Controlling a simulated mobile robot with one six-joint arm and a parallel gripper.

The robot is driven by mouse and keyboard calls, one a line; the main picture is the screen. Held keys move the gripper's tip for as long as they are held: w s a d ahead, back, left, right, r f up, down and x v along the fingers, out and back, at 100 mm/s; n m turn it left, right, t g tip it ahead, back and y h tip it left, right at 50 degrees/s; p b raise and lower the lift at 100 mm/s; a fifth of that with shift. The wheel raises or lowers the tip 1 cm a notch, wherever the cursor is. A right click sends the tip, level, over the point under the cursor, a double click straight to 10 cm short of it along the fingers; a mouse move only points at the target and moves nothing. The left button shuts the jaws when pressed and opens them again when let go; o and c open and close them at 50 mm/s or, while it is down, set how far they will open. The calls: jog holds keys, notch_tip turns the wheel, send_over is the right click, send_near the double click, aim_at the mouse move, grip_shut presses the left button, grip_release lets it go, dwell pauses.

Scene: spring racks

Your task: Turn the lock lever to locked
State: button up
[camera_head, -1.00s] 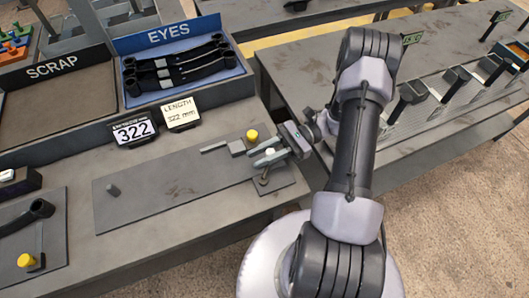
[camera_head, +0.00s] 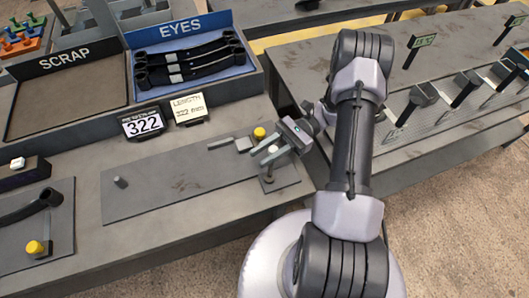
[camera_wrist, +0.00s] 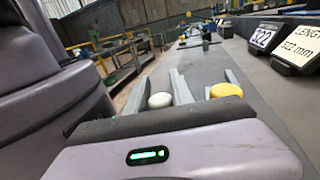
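A small plate (camera_head: 285,183) at the right end of the long flat plate carries a white knob (camera_head: 273,149) and a short post (camera_head: 268,178). A yellow knob (camera_head: 259,133) stands just behind. I cannot tell for sure which of these is the lock lever. My gripper (camera_head: 265,154) is low over this plate, fingers apart and pointing left. In the wrist view the white knob (camera_wrist: 160,101) shows between the two fingers, with gaps visible beside it. The yellow knob (camera_wrist: 226,90) is outside the right finger. The lever's lower part is partly hidden by the fingers.
A display reading 322 (camera_head: 142,123) and a length card (camera_head: 189,108) stand behind the long plate (camera_head: 165,187). Behind them are the scrap bin (camera_head: 66,97) and the eyes tray (camera_head: 240,67). Another yellow-knobbed fixture (camera_head: 36,248) is at left. A rack bench (camera_head: 330,60) is at right.

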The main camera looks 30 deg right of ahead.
jog(key=o, duration=0.3)
jog(key=w+d+p, duration=0.2)
jog(key=d, duration=0.9)
jog(key=shift+d, duration=0.4)
jog(key=shift+w, duration=0.1)
